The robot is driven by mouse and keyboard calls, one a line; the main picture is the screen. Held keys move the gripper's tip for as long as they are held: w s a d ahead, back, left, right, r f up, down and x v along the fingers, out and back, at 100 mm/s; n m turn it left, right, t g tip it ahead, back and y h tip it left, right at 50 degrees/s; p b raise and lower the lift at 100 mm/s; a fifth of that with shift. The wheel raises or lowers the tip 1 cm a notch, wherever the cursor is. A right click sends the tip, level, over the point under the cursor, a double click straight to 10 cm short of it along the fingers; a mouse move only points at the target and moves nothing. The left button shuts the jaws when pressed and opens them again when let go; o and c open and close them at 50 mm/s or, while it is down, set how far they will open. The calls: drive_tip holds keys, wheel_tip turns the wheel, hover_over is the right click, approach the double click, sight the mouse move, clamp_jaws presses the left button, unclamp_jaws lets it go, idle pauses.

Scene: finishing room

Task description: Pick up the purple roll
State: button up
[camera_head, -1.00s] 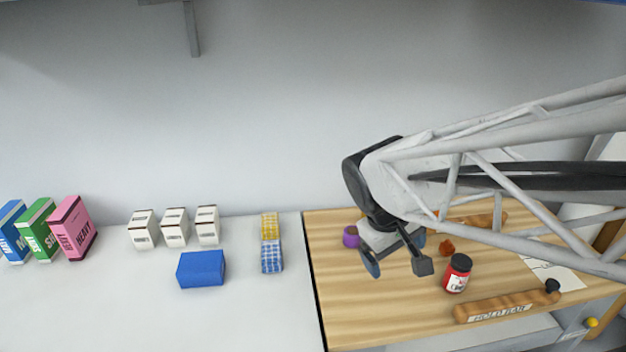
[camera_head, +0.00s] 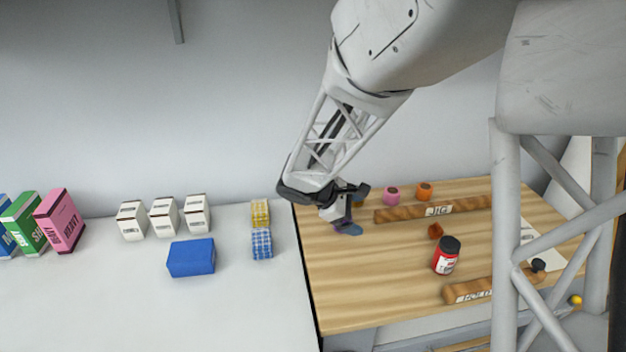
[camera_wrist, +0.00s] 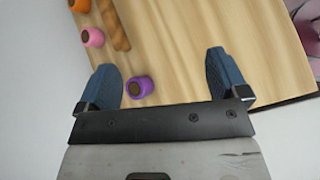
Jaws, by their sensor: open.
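The purple roll (camera_wrist: 139,87) lies on the wooden board (camera_wrist: 205,50) in the wrist view, between my two finger tips but close to the left finger. In the head view only a sliver of the purple roll (camera_head: 341,224) shows beside my fingers; the rest is hidden. My gripper (camera_wrist: 173,83) is open and empty. In the head view my gripper (camera_head: 355,210) is over the back left part of the board. I cannot tell its exact height above the roll.
A pink roll (camera_head: 391,196) and an orange roll (camera_head: 424,191) stand behind the wooden JIG bar (camera_head: 435,210). A red jar (camera_head: 446,256) and a HOLD bar (camera_head: 470,290) are nearer the front. A blue block (camera_head: 190,258) and several boxes stand on the white bench (camera_head: 120,310) to the left.

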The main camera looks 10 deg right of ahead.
drive_tip(key=w+a+f+n+t+h, duration=0.1)
drive_tip(key=w+f+n, duration=0.2)
drive_tip(key=w+f, duration=0.1)
drive_tip(key=w+a+f+n+t+h, duration=0.1)
drive_tip(key=w+a+f+n, duration=0.1)
drive_tip(key=w+f+n, duration=0.1)
drive_tip(key=w+a+f+n+t+h, duration=0.1)
drive_tip(key=w+a+f+n+t, duration=0.1)
drive_tip(key=w+f, duration=0.4)
drive_tip(key=shift+w+f+n, duration=0.1)
drive_tip(key=shift+f+n, duration=0.4)
drive_tip(key=shift+f, duration=0.1)
drive_tip(key=shift+d, duration=0.1)
drive_tip(key=shift+x, duration=1.25)
drive_tip(key=shift+d, duration=0.1)
drive_tip(key=shift+x, duration=2.5)
drive_tip(key=shift+w+r, duration=0.15)
drive_tip(key=shift+r, duration=0.05)
drive_tip(key=c, duration=1)
drive_tip(key=shift+r, duration=0.15)
